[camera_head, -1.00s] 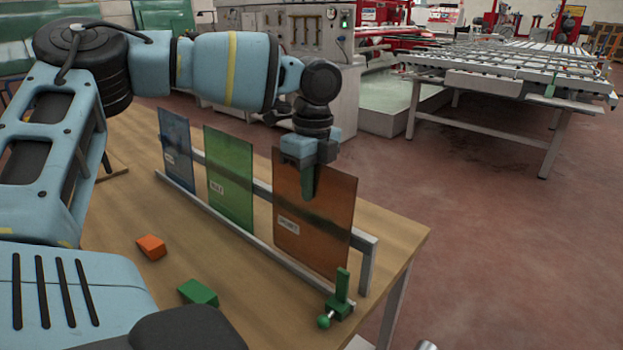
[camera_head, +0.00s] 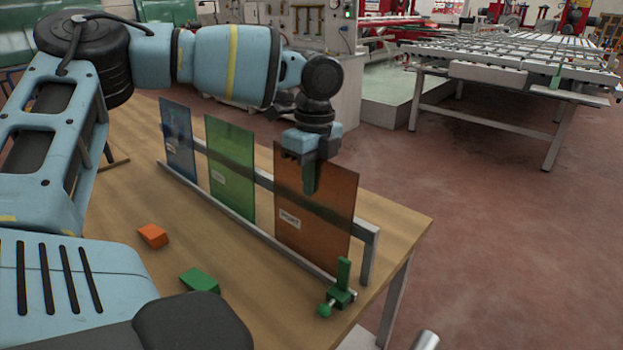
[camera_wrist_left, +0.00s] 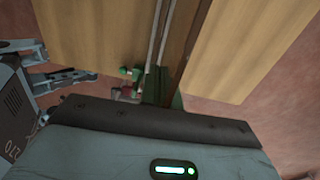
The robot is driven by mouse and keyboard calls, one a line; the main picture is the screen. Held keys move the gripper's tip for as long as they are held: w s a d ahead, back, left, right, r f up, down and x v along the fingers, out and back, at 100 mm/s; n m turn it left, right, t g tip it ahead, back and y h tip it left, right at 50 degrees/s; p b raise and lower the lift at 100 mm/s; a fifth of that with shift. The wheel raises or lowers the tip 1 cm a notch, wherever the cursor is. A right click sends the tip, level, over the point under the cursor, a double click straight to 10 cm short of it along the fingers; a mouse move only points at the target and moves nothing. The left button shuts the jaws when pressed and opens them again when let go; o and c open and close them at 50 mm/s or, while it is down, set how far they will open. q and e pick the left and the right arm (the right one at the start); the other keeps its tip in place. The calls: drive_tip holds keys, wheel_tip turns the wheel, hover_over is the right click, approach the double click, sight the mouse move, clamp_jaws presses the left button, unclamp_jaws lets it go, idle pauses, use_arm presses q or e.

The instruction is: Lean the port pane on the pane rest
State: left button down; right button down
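The port pane (camera_head: 318,215) is a brown, see-through sheet with a white label reading PORT. It stands nearly upright at the near right end of the grey pane rest (camera_head: 369,257), in front of its upper rail. My left gripper (camera_head: 311,176) is shut on the pane's top edge, one finger in front; the other is hidden behind. In the left wrist view the pane (camera_wrist_left: 188,50) shows edge-on between the fingers (camera_wrist_left: 165,92). Whether its bottom edge touches the lower rail is hard to tell.
A green pane (camera_head: 232,165) and a blue pane (camera_head: 178,140) stand farther along the rest. A green clamp-like fixture (camera_head: 342,285) is at its near end. An orange block (camera_head: 153,236) and a green block (camera_head: 200,280) lie on the wooden table (camera_head: 250,290).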

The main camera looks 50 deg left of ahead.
use_arm(q)
drive_tip(key=shift+f, duration=0.4)
use_arm(e)
drive_tip(key=shift+s+f, duration=0.1)
drive_tip(key=shift+f, duration=0.05)
use_arm(q)
drive_tip(key=c, duration=1.5)
unclamp_jaws()
drive_tip(key=shift+c, duration=0.2)
drive_tip(key=shift+f, duration=0.1)
